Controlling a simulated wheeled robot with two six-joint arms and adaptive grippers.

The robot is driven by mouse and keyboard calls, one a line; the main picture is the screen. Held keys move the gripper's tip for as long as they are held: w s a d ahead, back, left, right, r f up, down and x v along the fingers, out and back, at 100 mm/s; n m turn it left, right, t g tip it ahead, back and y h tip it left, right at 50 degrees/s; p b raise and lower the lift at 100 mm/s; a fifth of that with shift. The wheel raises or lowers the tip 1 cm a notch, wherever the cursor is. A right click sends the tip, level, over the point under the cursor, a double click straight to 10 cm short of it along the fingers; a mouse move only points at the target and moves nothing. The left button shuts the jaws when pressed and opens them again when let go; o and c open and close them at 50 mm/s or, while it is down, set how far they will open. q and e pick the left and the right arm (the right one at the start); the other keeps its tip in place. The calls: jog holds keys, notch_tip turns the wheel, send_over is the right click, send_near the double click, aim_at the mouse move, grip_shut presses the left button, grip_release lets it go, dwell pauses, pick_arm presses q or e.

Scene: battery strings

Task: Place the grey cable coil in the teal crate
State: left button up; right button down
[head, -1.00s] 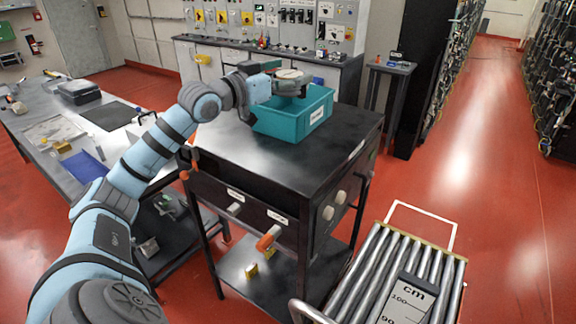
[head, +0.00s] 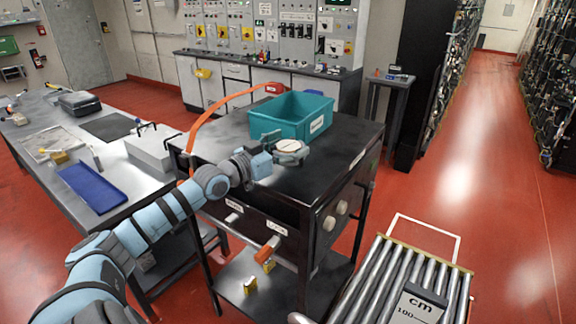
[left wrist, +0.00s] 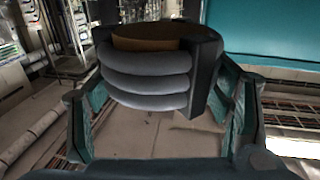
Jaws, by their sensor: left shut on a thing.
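The grey cable coil (head: 291,146), with several grey loops, a brown core and a dark band, is in my left gripper (head: 285,156). The left wrist view shows the coil (left wrist: 146,78) between the two fingers of the gripper (left wrist: 160,125). The teal crate (head: 315,125) stands open on the dark cart top, just behind the coil. Its visible inside looks empty; part of its floor is hidden. Part of the crate (left wrist: 275,30) also fills the upper right of the left wrist view. The coil is outside the crate, in front of its near side. My right gripper is not in view.
The dark cart top (head: 335,165) has bare room right of the coil. An orange cable-like strip (head: 215,108) arches left of the crate. A workbench with a blue tray (head: 92,188) stands at left. A roller conveyor (head: 385,285) is at front right.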

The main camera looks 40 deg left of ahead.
pick_arm(q)
notch_tip(320, 180, down, 4)
jog(key=shift+f+b, duration=0.1)
jog(key=shift+b, duration=1.05)
jog(key=o, duration=1.4)
jog(key=shift+c, duration=0.2)
jog(key=s+p, duration=1.1)
jog(key=s, duration=0.3)
jog(key=shift+s+a, duration=0.2)
